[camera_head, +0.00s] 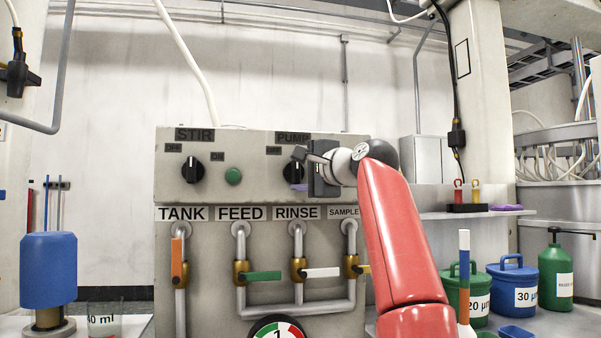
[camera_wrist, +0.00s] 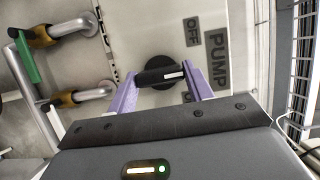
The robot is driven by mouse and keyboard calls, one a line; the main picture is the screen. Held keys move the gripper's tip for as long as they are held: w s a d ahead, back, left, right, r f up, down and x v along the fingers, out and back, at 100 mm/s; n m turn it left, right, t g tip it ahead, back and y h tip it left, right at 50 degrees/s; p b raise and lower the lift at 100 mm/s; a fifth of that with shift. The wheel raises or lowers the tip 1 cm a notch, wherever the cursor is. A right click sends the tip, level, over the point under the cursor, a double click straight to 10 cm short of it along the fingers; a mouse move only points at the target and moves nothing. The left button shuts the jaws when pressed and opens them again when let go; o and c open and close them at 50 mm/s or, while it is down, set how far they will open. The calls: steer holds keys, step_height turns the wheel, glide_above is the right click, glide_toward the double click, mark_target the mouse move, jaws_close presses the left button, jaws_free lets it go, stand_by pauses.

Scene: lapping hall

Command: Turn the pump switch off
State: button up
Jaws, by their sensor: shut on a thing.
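The pump switch is a round black knob with a raised grip bar, on the grey panel (camera_head: 262,185) under the PUMP label (camera_head: 292,137). In the head view the knob (camera_head: 293,171) shows partly beside my gripper (camera_head: 304,172). In the wrist view the purple fingers of my gripper (camera_wrist: 159,84) stand on both sides of the knob's bar (camera_wrist: 160,75), shut on it. Its white mark points roughly toward the PUMP label, panel-up. The OFF label (camera_wrist: 192,30) is clear of the fingers. The switch's ON label is hidden.
The STIR switch (camera_head: 192,170) and a green button (camera_head: 233,176) are left on the panel. Valves with an orange handle (camera_head: 177,257), a green handle (camera_head: 264,275) and a white handle (camera_head: 322,272) sit below. Lidded buckets (camera_head: 512,284) stand at right.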

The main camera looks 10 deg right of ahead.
steer(key=o, duration=1)
steer(key=b+v, duration=0.3)
steer(key=v, duration=0.5)
